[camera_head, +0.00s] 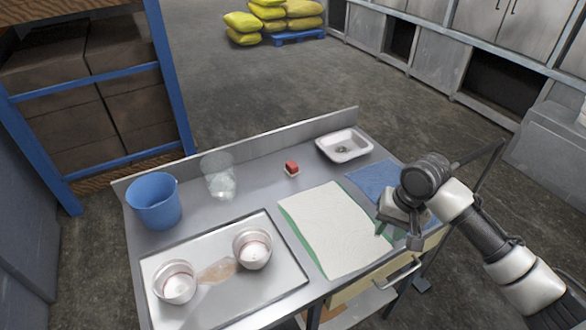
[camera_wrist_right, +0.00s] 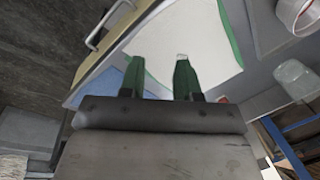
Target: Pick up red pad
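A small red pad (camera_head: 291,167) sits on a pale base on the metal table, right of the clear glass container and behind the white mat. In the right wrist view a bit of red (camera_wrist_right: 224,99) shows just right of the fingers, mostly hidden by my gripper. My right gripper (camera_head: 385,226) hangs over the right edge of the white mat, well to the right and front of the pad. In the right wrist view its two green fingers (camera_wrist_right: 160,76) are apart with nothing between them. My left gripper is not in view.
The metal table (camera_head: 262,193) holds a blue bucket (camera_head: 155,203), a clear glass container (camera_head: 219,181), a white dish (camera_head: 344,146), a blue cloth (camera_head: 369,180) and a white mat (camera_head: 327,232). A tray (camera_head: 216,317) bears two round pots. A raised ledge (camera_head: 250,144) runs along the back.

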